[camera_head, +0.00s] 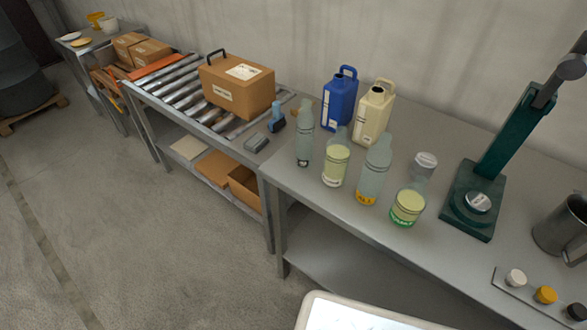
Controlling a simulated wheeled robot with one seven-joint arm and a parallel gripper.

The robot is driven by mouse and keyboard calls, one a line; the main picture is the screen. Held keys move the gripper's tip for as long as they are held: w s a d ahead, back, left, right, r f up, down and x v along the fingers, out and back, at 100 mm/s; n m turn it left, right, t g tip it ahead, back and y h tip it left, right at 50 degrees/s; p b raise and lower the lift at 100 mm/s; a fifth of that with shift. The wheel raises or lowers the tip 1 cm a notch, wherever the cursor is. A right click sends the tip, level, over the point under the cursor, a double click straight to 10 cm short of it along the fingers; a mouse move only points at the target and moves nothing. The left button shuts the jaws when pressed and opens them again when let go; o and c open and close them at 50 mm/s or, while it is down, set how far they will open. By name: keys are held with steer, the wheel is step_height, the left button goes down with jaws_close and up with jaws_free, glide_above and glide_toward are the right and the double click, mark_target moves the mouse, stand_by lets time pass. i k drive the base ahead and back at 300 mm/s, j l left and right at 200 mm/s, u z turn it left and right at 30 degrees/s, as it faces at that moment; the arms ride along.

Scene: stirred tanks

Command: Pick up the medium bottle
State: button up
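Several translucent bottles stand upright near the left end of the grey metal bench (300,192). A slim bottle (304,140) with a dark band near its base is at the left. Next to it is a bottle (336,163) with pale yellow-green liquid and a white base band. A tall bottle (372,175) has a yellow band at its base. A shorter, wider bottle (408,206) has yellow-green liquid and a green base band. I cannot read the labels, so I cannot tell for sure which is the medium bottle. My gripper is not in view.
Blue (339,100) and cream (374,114) jugs stand close behind the bottles. A small clear jar (425,165), a dark green stand (486,185), a metal jug (562,228) and a strip of knobs (530,290) are to the right. The bench front near the bottles is clear.

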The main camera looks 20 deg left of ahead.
mark_target(338, 152)
steer(key=k+l+u, duration=0.1)
steer(key=u, duration=0.75)
steer(key=i+j+u, duration=0.25)
steer(key=j, duration=0.25)
